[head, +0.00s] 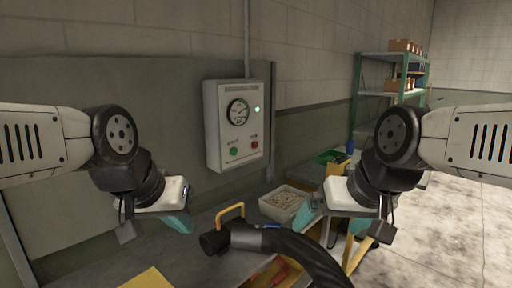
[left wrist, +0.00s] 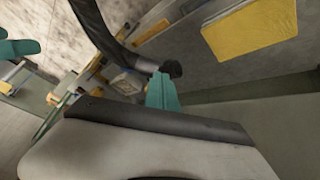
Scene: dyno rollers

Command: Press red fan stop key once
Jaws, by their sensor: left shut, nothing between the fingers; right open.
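The red stop key (head: 254,144) is a small round button at the lower right of a white control box (head: 212,128) on the wall panel. A green key (head: 234,151) sits to its left, below a round dial gauge (head: 237,112). A green lamp (head: 257,109) is lit beside the gauge. My left gripper (head: 180,222) has teal fingers, shut and empty, below and left of the box, apart from it. Its teal fingers also show in the left wrist view (left wrist: 162,92). My right gripper (head: 312,215) is open, below and right of the box. The keys do not show in the left wrist view.
A black hose (head: 300,250) with a yellow handle (head: 230,212) crosses the bench below. A bin of small parts (head: 284,203) stands on the bench. Green shelving (head: 357,85) with boxes stands at the back right. The space in front of the box looks clear.

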